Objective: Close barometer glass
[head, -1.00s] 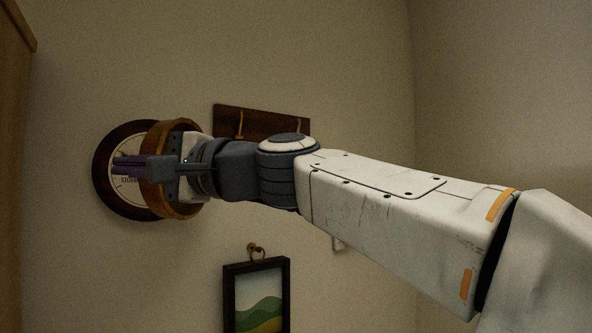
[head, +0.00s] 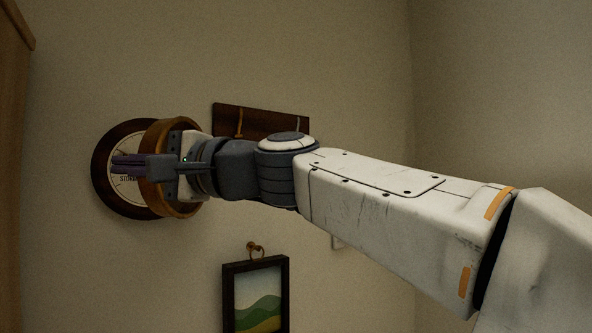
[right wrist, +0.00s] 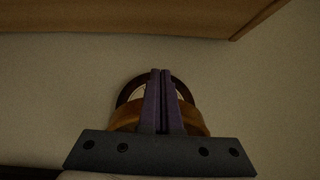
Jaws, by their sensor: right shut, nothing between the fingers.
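The barometer (head: 104,180) hangs on the wall at the left of the head view, a round dark wooden case with a white dial. Its glass ring (head: 180,213), a brown-gold rim, stands swung out from the case, so it is open. My right gripper (head: 116,165) is shut and empty, its purple fingers in front of the dial and its palm overlapping the ring. I cannot tell whether it touches the ring. In the right wrist view the shut fingers (right wrist: 160,74) cover the middle of the barometer, with the ring (right wrist: 195,118) showing on both sides. My left gripper is not in view.
A dark wooden hook board (head: 260,120) hangs behind my right arm. A framed landscape picture (head: 257,295) hangs below it. A wooden furniture edge (head: 14,60) stands at the far left. Bare wall lies above the barometer.

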